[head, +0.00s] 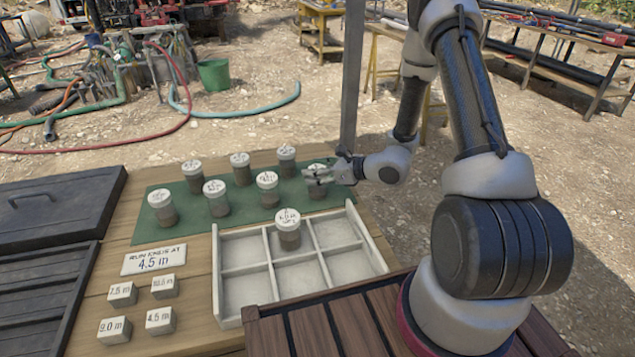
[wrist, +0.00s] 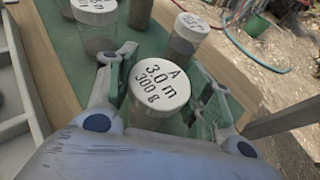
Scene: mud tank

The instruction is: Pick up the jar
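A clear jar with a white lid marked "A 3.0 m 300 g" (wrist: 160,76) stands between the fingers of my gripper (wrist: 168,92) in the wrist view. The fingers are spread, one on each side of the jar; a gap shows at the right finger, and contact at the left cannot be told. In the head view my gripper (head: 320,177) reaches in from the right at the jar (head: 318,192) at the right end of the green mat (head: 150,229), partly hiding it. Several similar jars, such as one by the mat's left end (head: 162,208), stand upright on the mat.
A pale divided tray (head: 222,290) lies in front of the mat, with one jar (head: 289,229) in a back compartment; its other compartments look empty. A "4.5 m" sign (head: 153,259) and several small labelled blocks (head: 160,321) lie left of it. A dark case (head: 55,210) is further left.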

